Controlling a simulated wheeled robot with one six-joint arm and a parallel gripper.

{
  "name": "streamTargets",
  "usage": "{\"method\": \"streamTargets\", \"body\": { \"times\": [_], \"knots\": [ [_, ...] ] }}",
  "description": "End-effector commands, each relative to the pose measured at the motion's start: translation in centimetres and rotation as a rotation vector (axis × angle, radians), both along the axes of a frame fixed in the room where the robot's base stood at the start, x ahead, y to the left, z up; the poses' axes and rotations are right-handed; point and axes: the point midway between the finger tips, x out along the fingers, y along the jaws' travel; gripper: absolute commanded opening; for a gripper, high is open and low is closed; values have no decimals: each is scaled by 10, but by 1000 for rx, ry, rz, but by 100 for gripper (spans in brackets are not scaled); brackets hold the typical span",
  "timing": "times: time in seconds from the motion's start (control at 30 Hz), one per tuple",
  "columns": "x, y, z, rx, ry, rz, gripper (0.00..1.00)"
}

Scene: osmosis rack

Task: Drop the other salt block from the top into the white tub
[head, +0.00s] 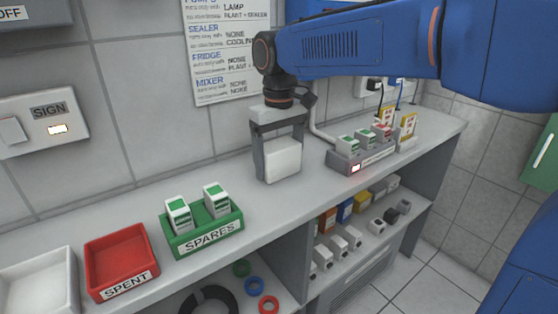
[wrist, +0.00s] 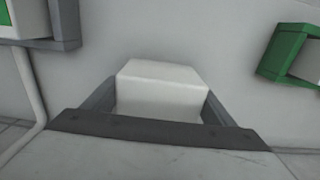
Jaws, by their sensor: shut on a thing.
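A white salt block (head: 283,160) is between the two grey fingers of my gripper (head: 281,170), which is shut on it. The gripper points down over the counter near the wall; whether the block touches the counter I cannot tell. In the wrist view the block (wrist: 160,88) sits between the jaws, its top and one side showing. The white tub (head: 40,284) is at the far left front of the counter, cut by the picture edge, well away from my gripper. The part of its inside that shows looks empty.
The red SPENT tray (head: 122,262) and green SPARES tray (head: 205,236), with two white-green cartridges, stand between my gripper and the tub. A grey rack (head: 362,160) with several cartridges and a red light is right of my gripper. Small white blocks (head: 338,243) lie on the shelf below.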

Motion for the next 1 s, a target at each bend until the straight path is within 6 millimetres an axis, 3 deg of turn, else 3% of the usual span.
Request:
{"method": "streamTargets", "body": {
  "times": [0.17, 0.2, 0.27, 0.67, 1.0],
  "knots": [
    [0, 0, -2, 1, -2, 0, 21],
    [0, 0, -2, 0, 0, 0, 85],
    [0, 0, -2, 0, 0, 0, 97],
    [0, 0, 4, 1, -2, 0, 97],
    [1, 1, 61, 2, -3, 0, 97]
  ]
}}
